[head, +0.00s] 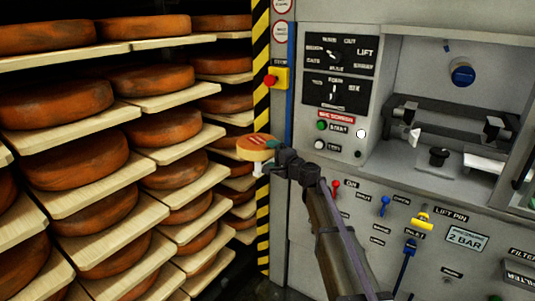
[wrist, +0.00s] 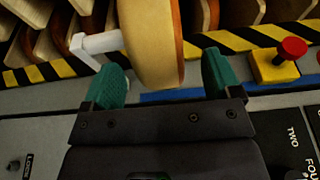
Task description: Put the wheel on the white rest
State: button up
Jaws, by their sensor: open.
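A small cheese wheel (head: 252,148) with an orange rind shows left of my arm in the head view. In the wrist view the wheel (wrist: 150,40) has a pale yellow face and an orange edge on its right. My gripper (wrist: 165,80) has green fingertips spread on either side of the wheel, with a gap at each side. The white rest (head: 259,170) shows just under the wheel in the head view, partly hidden by my gripper. In the wrist view the rest (wrist: 97,42) reaches the wheel's left side. I cannot tell whether they touch.
Shelves of large orange cheese wheels (head: 75,160) on pale boards fill the left. A yellow-black striped post (head: 262,60) and a red stop button (head: 270,80) stand beside them. A grey machine panel (head: 430,180) with knobs and levers takes the right.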

jog(key=v, duration=0.9)
jog(key=shift+s, duration=0.15)
jog(key=s+d+f+n+g+h, duration=0.25)
jog(key=s+f+n+g, duration=0.35)
jog(key=s, duration=0.5)
jog(key=s+d+f+n+g+h, duration=0.1)
jog(key=s+f+n+g+h, duration=0.15)
jog(key=s+f, duration=0.65)
jog(key=s+d+f+g+h, duration=0.1)
jog(key=s+d+g+h, duration=0.1)
jog(key=s, duration=0.5)
jog(key=s+d+f+g+h, duration=0.1)
jog(key=s+d+g+h, duration=0.1)
jog(key=s+d+h, duration=0.3)
jog(key=s+d+n, duration=0.1)
jog(key=d, duration=0.1)
jog(key=shift+s+d+g, duration=0.3)
jog(key=shift+s+g, duration=0.05)
jog(key=shift+s, duration=0.05)
jog(key=shift+f, duration=0.1)
